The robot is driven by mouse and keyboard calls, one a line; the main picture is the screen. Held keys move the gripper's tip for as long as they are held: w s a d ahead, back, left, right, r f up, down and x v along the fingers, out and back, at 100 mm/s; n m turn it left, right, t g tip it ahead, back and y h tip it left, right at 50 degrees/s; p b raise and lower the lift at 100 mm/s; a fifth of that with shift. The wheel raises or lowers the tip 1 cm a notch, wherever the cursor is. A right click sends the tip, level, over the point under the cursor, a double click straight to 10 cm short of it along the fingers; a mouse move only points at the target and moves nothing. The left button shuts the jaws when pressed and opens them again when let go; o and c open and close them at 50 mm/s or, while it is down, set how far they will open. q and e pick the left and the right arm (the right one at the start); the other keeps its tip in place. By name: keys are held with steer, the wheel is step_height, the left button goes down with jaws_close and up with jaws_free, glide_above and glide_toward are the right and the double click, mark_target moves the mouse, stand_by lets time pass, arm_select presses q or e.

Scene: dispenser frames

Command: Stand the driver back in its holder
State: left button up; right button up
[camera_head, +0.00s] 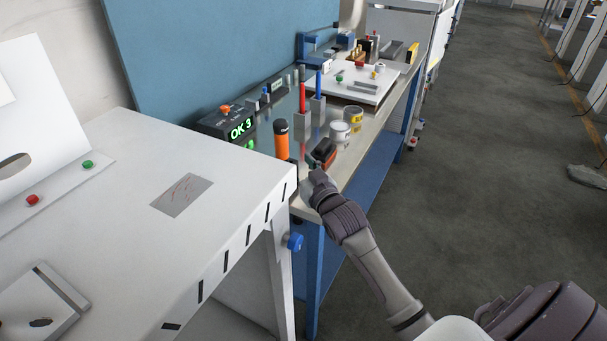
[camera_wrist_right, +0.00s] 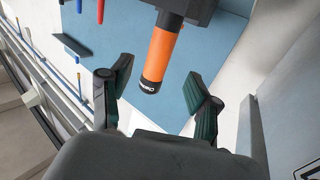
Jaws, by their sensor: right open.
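The driver (camera_head: 282,140), an orange cylinder with a black top cap, appears upright on the bench, left of my right gripper (camera_head: 323,152). In the right wrist view, which looks upside-down, the driver (camera_wrist_right: 162,55) hangs from a dark block (camera_wrist_right: 190,8) at the top edge. I cannot tell whether that block is its holder. The green-padded fingers of my right gripper (camera_wrist_right: 160,76) are apart on either side of the driver's capped end, with gaps visible and nothing held. My left gripper is not in view.
The white table (camera_head: 130,160) fills the near left. On the bench, a lit display box (camera_head: 238,130), red (camera_head: 303,97) and blue (camera_head: 318,85) upright tools and white jars (camera_head: 340,130) stand close by. A blue panel (camera_head: 210,55) rises behind.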

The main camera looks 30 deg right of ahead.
steer(key=shift+s+a, duration=0.15)
steer(key=shift+s, duration=1.6)
